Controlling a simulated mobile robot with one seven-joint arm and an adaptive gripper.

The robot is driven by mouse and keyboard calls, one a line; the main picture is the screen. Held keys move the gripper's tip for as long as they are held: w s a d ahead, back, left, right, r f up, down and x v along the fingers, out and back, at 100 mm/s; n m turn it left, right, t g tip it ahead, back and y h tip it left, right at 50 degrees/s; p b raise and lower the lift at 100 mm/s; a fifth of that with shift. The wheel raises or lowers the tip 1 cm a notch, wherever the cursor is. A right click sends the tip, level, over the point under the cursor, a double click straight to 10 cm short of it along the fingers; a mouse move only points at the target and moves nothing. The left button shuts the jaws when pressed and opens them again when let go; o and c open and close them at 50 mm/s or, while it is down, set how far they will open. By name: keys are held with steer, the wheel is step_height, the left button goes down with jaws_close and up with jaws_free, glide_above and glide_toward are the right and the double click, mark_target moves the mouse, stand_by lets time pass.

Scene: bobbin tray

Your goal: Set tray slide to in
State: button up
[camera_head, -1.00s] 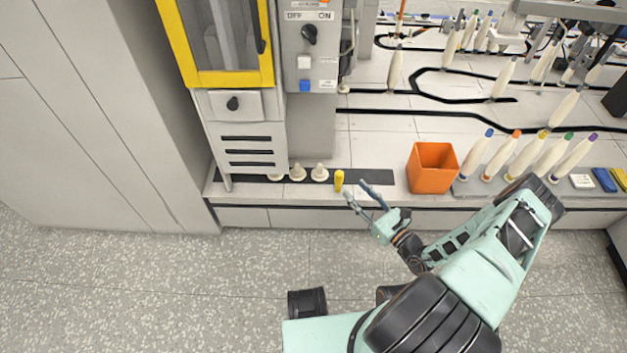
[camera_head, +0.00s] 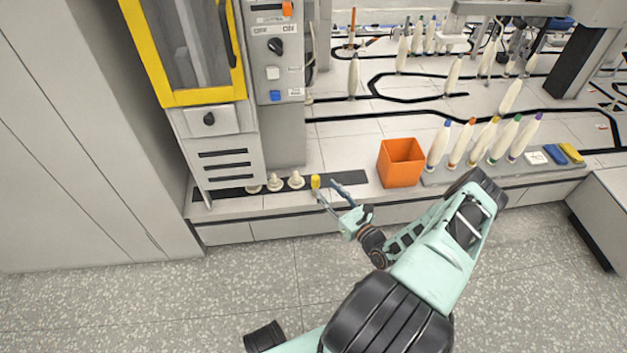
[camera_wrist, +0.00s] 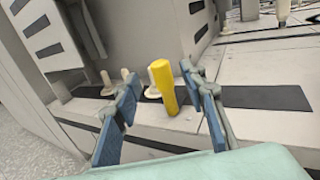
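A yellow upright post (camera_head: 315,181) stands on the bench's front ledge at the right end of a row of pale pegs. In the wrist view the yellow post (camera_wrist: 165,90) shows between my two blue finger pads. My gripper (camera_head: 327,188) is open, its fingertips close to the post; I cannot tell whether they touch it. No part is labelled as the tray slide, so I cannot tell whether the post belongs to it. A small drawer-like panel with a black knob (camera_head: 208,119) sits below the yellow-framed door and looks flush.
Several pale pegs (camera_head: 296,180) stand left of the post on a dark strip (camera_head: 349,178). An orange bin (camera_head: 401,163) and a rack of colour-tipped bobbins (camera_head: 470,172) stand to the right. The grey machine column (camera_head: 283,135) rises behind.

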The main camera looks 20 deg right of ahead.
mark_target(318, 181)
steer(key=w, duration=0.2)
steer(key=w+a+b, duration=0.1)
steer(key=w, duration=0.3)
steer(key=shift+w+a+b, duration=0.25)
steer(key=shift+w+b, duration=0.05)
steer(key=shift+w, duration=0.1)
jaws_close()
